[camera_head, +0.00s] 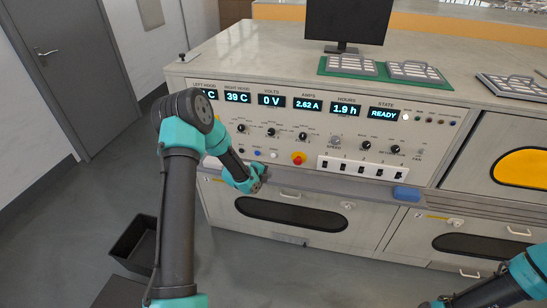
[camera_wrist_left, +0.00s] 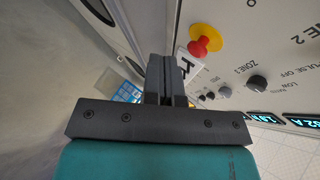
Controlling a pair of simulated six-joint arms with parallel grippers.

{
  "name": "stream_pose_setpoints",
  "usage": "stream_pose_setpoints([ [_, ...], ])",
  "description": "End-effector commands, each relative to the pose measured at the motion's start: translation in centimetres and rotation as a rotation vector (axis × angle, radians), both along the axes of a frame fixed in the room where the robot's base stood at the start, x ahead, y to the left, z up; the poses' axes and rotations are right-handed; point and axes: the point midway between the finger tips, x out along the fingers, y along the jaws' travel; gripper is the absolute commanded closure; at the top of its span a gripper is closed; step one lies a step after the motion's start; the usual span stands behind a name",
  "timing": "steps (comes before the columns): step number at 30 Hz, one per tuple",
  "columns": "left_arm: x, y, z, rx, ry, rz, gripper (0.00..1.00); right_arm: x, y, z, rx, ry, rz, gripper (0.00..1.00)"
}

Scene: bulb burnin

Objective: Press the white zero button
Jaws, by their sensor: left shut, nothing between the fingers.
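A small white button (camera_head: 274,155) sits on the lower left of the grey control panel, between a blue button (camera_head: 258,154) and the red emergency knob. My left gripper (camera_head: 260,173) is in front of the panel's lower edge, just below these buttons; its fingers are hard to make out there. In the left wrist view the fingers (camera_wrist_left: 167,62) are shut and empty, near the red knob (camera_wrist_left: 203,46) on its yellow base. I cannot make out the white button in that view. My right arm shows at the lower right, but its gripper is out of view.
The panel displays (camera_head: 303,104) read 39 C, 0 V, 2.62 A, 1.9 h and READY. The red emergency knob (camera_head: 298,158) and a white switch strip (camera_head: 363,169) lie right of the buttons. A blue block (camera_head: 406,193) rests on the ledge. A black bin (camera_head: 138,242) stands on the floor.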

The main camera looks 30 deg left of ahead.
Motion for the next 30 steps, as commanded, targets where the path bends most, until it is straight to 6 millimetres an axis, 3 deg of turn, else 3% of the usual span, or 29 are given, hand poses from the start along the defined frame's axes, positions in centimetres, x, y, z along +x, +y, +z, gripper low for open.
stream_pose_setpoints([
  [21,7.1,2.0,0.0,0.001,-0.001,0.000,1.00,0.0,0.0,0.0,0.000,0.000,0.000,0.63],
  [30,8.1,2.3,0.0,0.000,0.000,0.000,1.00,0.0,0.0,0.0,0.000,0.000,0.000,0.63],
])
